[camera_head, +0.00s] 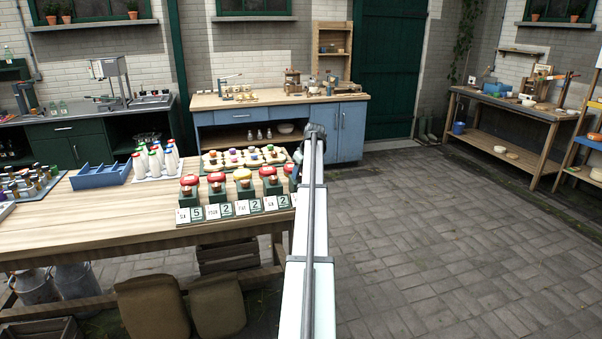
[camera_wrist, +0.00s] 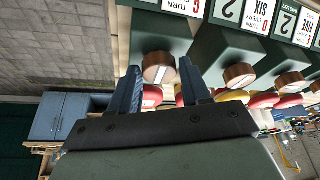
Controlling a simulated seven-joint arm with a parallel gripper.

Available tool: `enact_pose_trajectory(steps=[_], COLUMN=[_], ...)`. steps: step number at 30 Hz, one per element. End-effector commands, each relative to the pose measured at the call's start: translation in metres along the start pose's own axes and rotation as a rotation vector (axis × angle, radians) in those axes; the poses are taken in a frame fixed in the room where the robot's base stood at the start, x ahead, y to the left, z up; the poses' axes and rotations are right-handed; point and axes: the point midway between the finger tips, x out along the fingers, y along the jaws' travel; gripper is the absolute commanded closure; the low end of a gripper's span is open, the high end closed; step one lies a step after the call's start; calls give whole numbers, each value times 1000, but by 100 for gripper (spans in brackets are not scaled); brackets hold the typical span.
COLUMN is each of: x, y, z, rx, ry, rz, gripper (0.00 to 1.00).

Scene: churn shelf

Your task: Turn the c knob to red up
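A row of dark green boxes with round brown wooden knobs and red or yellow tops stands along the table's front right edge in the head view. In the wrist view, one brown knob (camera_wrist: 158,66) on a green box sits between the tips of my gripper (camera_wrist: 160,78). The fingers stand apart, one on each side; a small gap seems to show. A white mark and a red part show between the fingers, below the knob. A card with "TURN EVERY" (camera_wrist: 183,5) is cut off at the top. In the head view my arm hides most of my gripper.
More knobs (camera_wrist: 239,75) on green boxes stand close to the right in the wrist view. In the head view, number cards (camera_head: 227,209) line the front, a tray of coloured pieces (camera_head: 243,158) lies behind, and white bottles (camera_head: 157,160) stand left. The floor at right is clear.

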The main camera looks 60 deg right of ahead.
Motion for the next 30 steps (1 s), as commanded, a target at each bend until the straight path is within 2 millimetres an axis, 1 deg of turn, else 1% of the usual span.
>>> enact_pose_trajectory(steps=[1, 5, 13, 17, 20, 30], x=[0, 0, -2, -11, -24, -90], y=[0, 0, 0, 0, 0, 0], z=[0, 0, 0, -1, 0, 0], rx=[0, 0, 1, 1, 1, 1], ry=[0, 1, 1, 2, 2, 2], rz=[0, 1, 1, 2, 2, 2], gripper=[48, 36, 36, 36, 36, 36])
